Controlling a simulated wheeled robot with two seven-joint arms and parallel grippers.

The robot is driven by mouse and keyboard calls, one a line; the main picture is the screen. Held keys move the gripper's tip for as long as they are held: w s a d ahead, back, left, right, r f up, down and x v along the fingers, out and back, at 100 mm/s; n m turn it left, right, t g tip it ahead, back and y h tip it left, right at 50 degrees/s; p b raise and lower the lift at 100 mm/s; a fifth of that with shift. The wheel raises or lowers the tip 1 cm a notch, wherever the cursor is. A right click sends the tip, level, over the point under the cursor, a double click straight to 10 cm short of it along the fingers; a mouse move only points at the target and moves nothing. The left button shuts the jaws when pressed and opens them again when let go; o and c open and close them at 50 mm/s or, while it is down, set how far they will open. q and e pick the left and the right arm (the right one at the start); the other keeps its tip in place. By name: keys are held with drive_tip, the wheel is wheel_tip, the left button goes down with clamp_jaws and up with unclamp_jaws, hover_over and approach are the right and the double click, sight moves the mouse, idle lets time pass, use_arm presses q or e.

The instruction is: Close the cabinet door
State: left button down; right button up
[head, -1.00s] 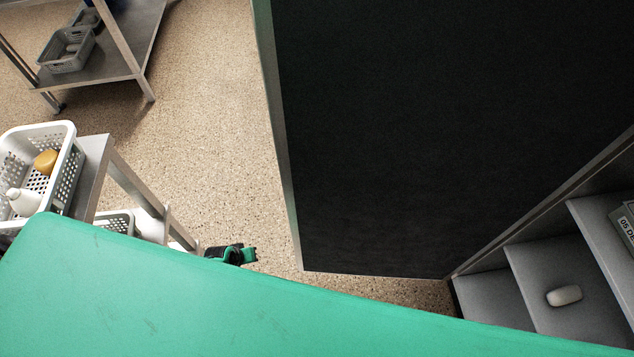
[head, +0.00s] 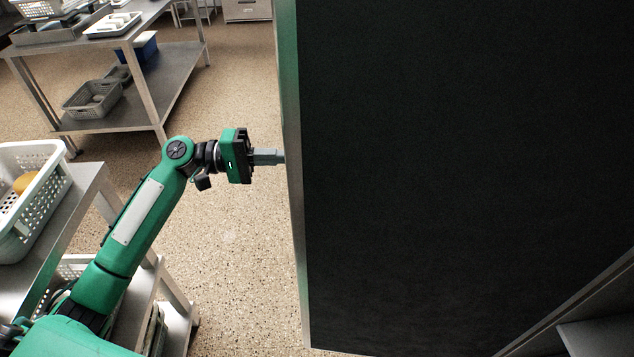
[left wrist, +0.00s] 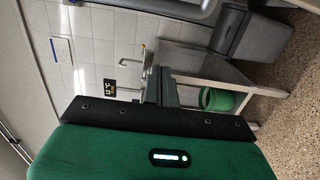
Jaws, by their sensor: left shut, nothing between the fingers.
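The cabinet door (head: 450,150) stands open as a large dark panel with a pale frame, filling the right half of the head view. Its outer side edge (head: 291,150) is greenish and runs nearly upright. My left gripper (head: 275,157) is shut and empty, pointing right. Its fingertips are at the door's outer edge; I cannot tell whether they touch it. In the left wrist view my left gripper's fingers (left wrist: 160,85) show together. A corner of the cabinet interior (head: 605,335) shows at the lower right. My right gripper is out of view.
A steel rack with a white perforated basket (head: 30,215) stands close at the left, beside my left arm. A steel table (head: 140,90) with baskets stands farther back. Speckled floor (head: 235,260) is clear between rack and door. The left wrist view shows a green bin (left wrist: 217,100).

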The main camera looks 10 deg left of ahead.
use_arm(q)
drive_tip(key=s+p+x, duration=0.1)
drive_tip(key=p+x, duration=0.1)
drive_tip(key=x, duration=0.8)
drive_tip(key=shift+s+a+r+p, duration=0.1)
drive_tip(key=shift+s+p, duration=0.2)
drive_tip(key=shift+s, duration=0.55)
drive_tip(key=shift+s+a+r+p, duration=0.1)
drive_tip(key=shift+s+p, duration=0.2)
drive_tip(key=shift+s, duration=0.6)
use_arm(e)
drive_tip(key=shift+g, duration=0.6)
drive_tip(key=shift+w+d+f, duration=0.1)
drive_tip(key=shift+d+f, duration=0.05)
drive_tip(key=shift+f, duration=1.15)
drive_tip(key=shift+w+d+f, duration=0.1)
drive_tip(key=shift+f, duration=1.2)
